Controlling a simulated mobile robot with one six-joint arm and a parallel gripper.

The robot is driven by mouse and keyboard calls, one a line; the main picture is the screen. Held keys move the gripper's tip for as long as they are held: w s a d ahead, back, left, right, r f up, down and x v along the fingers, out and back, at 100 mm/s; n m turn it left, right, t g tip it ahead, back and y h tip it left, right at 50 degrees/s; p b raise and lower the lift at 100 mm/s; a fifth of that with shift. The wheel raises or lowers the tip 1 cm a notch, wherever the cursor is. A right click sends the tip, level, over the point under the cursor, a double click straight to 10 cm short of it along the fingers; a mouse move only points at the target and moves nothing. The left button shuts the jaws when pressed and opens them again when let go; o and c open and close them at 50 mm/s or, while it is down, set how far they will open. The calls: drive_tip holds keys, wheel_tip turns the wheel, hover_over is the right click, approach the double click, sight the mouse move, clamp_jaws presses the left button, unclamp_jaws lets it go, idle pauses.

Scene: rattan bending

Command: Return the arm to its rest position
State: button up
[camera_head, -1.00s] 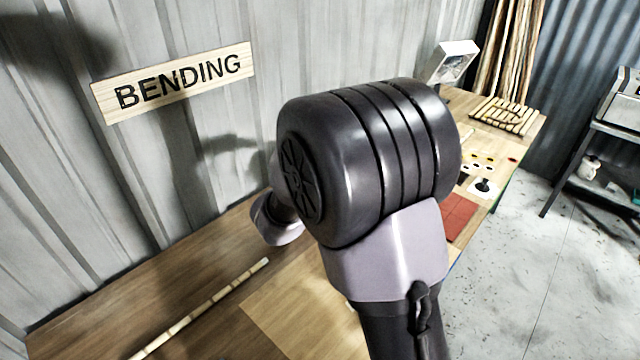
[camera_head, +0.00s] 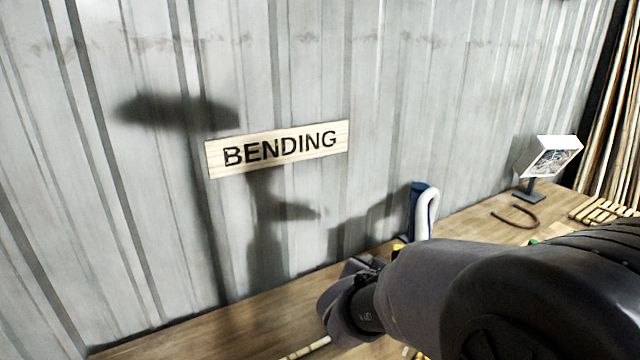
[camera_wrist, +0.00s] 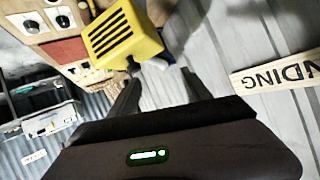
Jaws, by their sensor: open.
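My gripper (camera_wrist: 160,92) shows in the wrist view as two dark fingers spread apart, with no object visible between them. A yellow slotted box (camera_wrist: 123,36) appears just beyond the fingers; I cannot tell its distance from them. In the head view my dark arm fills the lower right and reaches left over the wooden table (camera_head: 190,335). The fingers cannot be made out there.
A wooden BENDING sign (camera_head: 278,149) is on the grey corrugated wall (camera_head: 120,210). A pale rattan pole (camera_head: 305,349) lies on the table. A white curved tube (camera_head: 424,212), a brown curved piece (camera_head: 515,218) and a tilted display (camera_head: 552,158) stand or lie farther back.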

drive_tip(key=s+a+f+n+g+y+b, duration=0.1)
drive_tip(key=s+a+f+n+y+b, duration=0.3)
drive_tip(key=s+a+y+b, duration=0.7)
drive_tip(key=s+d+f+g+h, duration=0.1)
drive_tip(key=s+f+g, duration=0.1)
drive_tip(key=s, duration=0.7)
drive_tip(key=s+d+f+g+h+b, duration=0.1)
drive_tip(key=s+d+f+g+h, duration=0.1)
drive_tip(key=s+f, duration=0.3)
drive_tip(key=s, duration=0.4)
drive_tip(key=shift+f+g, duration=0.3)
drive_tip(key=shift+w+d, duration=0.1)
